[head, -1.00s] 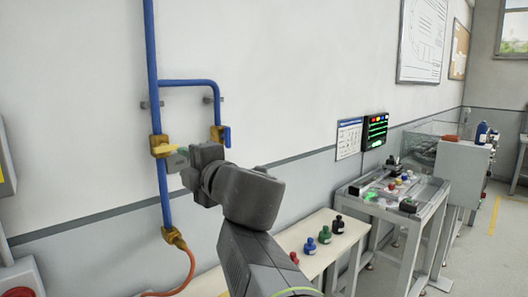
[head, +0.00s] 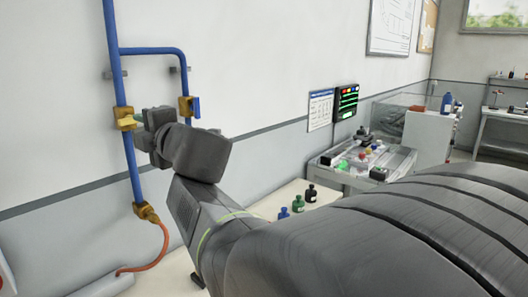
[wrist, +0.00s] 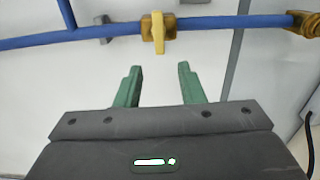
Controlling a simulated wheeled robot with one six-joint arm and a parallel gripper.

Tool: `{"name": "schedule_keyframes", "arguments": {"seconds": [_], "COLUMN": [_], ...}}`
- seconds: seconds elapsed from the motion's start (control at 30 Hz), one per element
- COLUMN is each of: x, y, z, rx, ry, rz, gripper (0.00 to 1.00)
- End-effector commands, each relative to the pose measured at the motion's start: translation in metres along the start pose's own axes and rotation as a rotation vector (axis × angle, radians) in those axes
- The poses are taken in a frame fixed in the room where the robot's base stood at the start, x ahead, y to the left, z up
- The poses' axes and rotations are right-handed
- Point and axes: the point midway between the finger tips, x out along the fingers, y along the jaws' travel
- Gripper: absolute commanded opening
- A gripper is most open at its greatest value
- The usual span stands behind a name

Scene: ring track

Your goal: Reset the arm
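My gripper (wrist: 155,85) has two green fingers, which stand apart with nothing between them in the wrist view. A brass valve with a yellow handle (wrist: 157,30) lies just beyond the fingertips, clear of them. The handle sits crosswise to the blue pipe (wrist: 225,22). In the head view the yellow handle (head: 126,122) is on the upright blue pipe (head: 119,85), just left of the dark end of my arm. My fingers are hidden in that view.
A second valve with a blue handle (head: 195,107) is on the side pipe. An orange hose (head: 162,245) hangs below. Several small bottles (head: 298,203) stand on a bench right of my arm. My own dark arm part covers the lower right.

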Motion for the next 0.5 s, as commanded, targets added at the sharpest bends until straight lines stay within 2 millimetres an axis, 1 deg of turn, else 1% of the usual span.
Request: {"name": "schedule_keyframes", "arguments": {"seconds": [0.03, 0.1, 0.3, 0.5], "x": [0.010, 0.023, 0.056, 0.076], "y": [-0.003, -0.003, -0.002, 0.000], "z": [-0.001, -0.001, -0.001, 0.000], "rx": [0.000, 0.001, 0.000, 0.001], "ry": [0.004, 0.003, 0.002, 0.001], "rz": [-0.001, -0.001, -0.001, 0.000], "gripper": [0.35, 0.35, 0.35, 0.35]}}
